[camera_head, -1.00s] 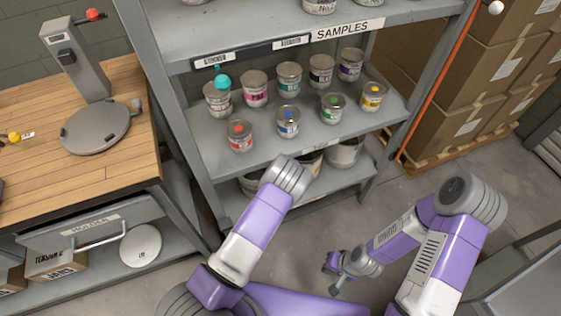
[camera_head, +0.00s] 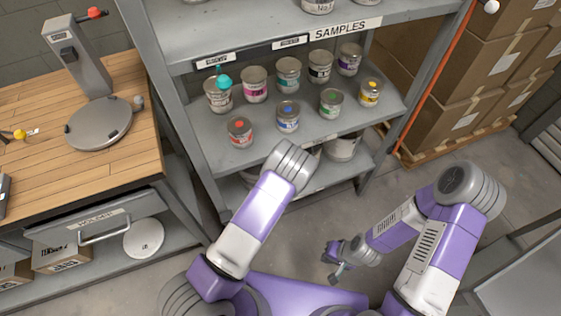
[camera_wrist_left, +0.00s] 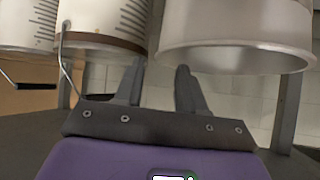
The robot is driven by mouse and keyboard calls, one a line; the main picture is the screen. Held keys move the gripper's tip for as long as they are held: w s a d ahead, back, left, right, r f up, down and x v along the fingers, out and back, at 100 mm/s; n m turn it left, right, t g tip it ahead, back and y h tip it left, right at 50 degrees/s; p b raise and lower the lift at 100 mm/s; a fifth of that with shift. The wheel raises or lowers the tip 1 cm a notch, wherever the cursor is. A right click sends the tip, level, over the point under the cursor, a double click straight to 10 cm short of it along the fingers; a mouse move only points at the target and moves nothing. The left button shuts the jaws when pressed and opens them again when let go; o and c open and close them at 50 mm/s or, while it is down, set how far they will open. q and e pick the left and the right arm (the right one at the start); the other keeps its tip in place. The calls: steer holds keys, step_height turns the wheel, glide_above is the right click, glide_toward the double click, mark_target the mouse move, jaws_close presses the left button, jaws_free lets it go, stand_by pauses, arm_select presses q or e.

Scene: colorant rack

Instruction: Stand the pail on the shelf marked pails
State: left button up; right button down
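In the left wrist view my left gripper (camera_wrist_left: 161,75) has its two fingers apart with nothing visible between them. A white pail (camera_wrist_left: 105,25) with black graduation marks, a brown lower band and a wire handle is beyond the left finger. A plain grey-white pail (camera_wrist_left: 236,40) is above and beyond the right finger; contact with either cannot be told. In the head view the left forearm reaches to the lower shelf, and its gripper is hidden. A pale pail (camera_head: 343,147) shows on that shelf. My right gripper (camera_head: 335,262) hangs low over the floor, fingers apart and empty. No pails label is readable.
Small sample cans, including a red-marked one (camera_head: 240,131), stand on the shelf (camera_head: 265,148) above my left forearm. A wooden bench (camera_head: 110,165) with a round-plated device stands left. Cartons (camera_head: 480,75) are stacked right. Floor between rack and right arm is clear.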

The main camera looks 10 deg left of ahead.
arm_select(q)
steer(key=s+a+f+n+g+h+p, duration=0.1)
steer(key=s+f+g, duration=0.15)
steer(key=s, duration=0.55)
steer(key=s+a+f+g+h, duration=0.1)
steer(key=s+g, duration=0.2)
steer(key=s, duration=0.6)
steer(key=s+d+r+g+h, duration=0.2)
steer(key=s, duration=0.6)
steer(key=s+d+r+g+h, duration=0.1)
steer(key=s+d+g+h, duration=0.1)
steer(key=s, duration=0.6)
steer(key=shift+d+r+h, duration=0.3)
steer(key=shift+d+r, duration=0.1)
steer(key=shift+d, duration=0.25)
steer(key=shift+w, duration=0.1)
step_height(320, 180, up, 5)
steer(key=p, duration=0.5)
